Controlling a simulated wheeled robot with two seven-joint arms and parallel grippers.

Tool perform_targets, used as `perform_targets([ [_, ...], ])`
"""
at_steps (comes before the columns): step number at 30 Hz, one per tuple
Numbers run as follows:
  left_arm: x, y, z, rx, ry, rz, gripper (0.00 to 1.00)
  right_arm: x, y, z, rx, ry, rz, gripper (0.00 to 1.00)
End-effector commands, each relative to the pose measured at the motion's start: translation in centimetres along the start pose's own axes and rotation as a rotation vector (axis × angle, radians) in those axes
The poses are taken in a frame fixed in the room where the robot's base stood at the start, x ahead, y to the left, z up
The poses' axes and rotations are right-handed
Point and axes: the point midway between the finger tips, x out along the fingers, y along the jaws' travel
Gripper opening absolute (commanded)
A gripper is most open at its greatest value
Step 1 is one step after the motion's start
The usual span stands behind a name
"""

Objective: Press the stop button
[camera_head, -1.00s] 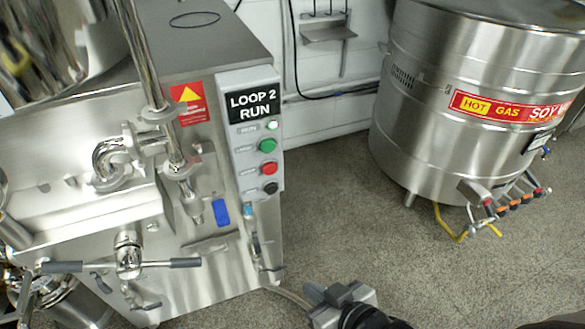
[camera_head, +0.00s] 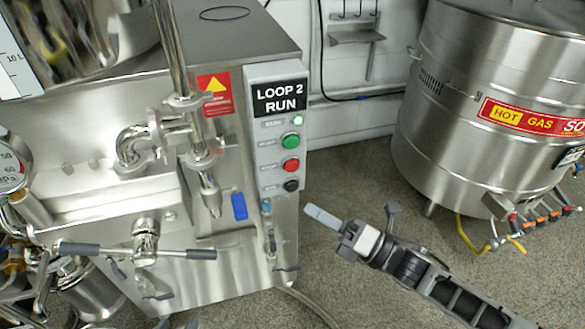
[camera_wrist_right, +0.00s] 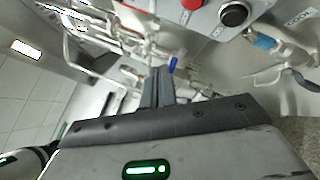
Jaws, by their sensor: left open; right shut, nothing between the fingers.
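The red button (camera_head: 291,167), which I take for the stop button, sits on the grey control panel (camera_head: 262,150) of the steel machine, between a green button (camera_head: 290,140) above and a black one (camera_head: 292,185) below. Its lower part also shows at the top edge of the right wrist view (camera_wrist_right: 192,4), beside the black knob (camera_wrist_right: 233,14). My right gripper (camera_head: 322,216) is shut and empty, below and right of the panel, apart from the buttons. Its closed fingers (camera_wrist_right: 157,87) show in the right wrist view. My left gripper is not in view.
Steel pipes and a T-handle valve (camera_head: 145,242) stick out from the machine front, left of the panel. A large steel kettle (camera_head: 465,130) stands right, with open floor between.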

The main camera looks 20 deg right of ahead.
Motion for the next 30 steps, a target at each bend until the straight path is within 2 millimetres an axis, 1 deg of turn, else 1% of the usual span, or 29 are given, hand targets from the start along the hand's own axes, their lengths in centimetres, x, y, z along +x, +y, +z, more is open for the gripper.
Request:
perform_targets([
  [9, -0.1, 0.0, 0.1, -0.003, -0.003, -0.001, 0.41, 0.0, 0.1, 0.0, -0.015, 0.003, 0.007, 0.00],
  [14, 0.1, 0.0, 0.4, -0.006, -0.002, 0.000, 0.41, 0.5, -0.4, 0.3, -0.015, 0.003, 0.007, 0.00],
  [19, 0.6, 0.0, 0.9, -0.016, 0.006, 0.006, 0.41, 1.9, -1.5, 1.4, -0.016, 0.002, 0.008, 0.00],
  [24, 0.8, 0.0, 0.7, -0.017, 0.028, 0.009, 0.41, 3.7, -2.8, 2.6, -0.016, 0.002, 0.007, 0.00],
  [30, 1.2, -0.1, 1.0, -0.009, 0.041, 0.008, 0.41, 5.3, -4.0, 3.7, -0.013, 0.002, 0.007, 0.00],
])
